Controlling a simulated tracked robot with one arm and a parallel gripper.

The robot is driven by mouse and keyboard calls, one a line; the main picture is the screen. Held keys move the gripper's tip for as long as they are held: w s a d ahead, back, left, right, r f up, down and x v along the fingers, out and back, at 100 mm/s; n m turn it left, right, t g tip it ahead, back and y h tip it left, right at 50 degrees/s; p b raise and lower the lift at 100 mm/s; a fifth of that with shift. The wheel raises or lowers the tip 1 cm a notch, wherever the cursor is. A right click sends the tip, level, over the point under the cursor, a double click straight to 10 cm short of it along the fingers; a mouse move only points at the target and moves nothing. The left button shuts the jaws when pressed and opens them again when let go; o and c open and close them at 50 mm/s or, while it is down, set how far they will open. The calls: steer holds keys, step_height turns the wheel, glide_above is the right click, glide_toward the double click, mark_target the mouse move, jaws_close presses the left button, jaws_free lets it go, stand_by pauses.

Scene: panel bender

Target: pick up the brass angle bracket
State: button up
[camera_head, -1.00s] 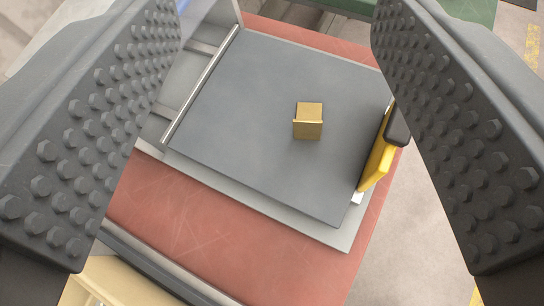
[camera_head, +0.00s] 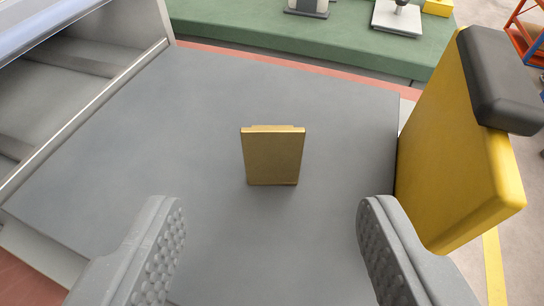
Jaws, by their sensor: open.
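The brass angle bracket (camera_head: 272,158) stands on the grey plate (camera_head: 190,120), near the middle of the view. Its flat upright face is toward me, with a thin top edge showing; the rest of it is hidden behind that face. My gripper (camera_head: 272,225) is open and empty. Its two studded fingers are at the lower left and lower right, well apart. The bracket lies beyond the fingertips, between them in the picture and touching neither.
A yellow block with a black cap (camera_head: 455,140) rises at the plate's right edge, close to my right finger. A metal rail (camera_head: 85,115) and grey recesses line the left. A green bench (camera_head: 300,45) with small items stands behind. The plate around the bracket is clear.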

mark_target(273, 146)
steer(key=shift+x, duration=2.75)
steer(key=c, duration=1.1)
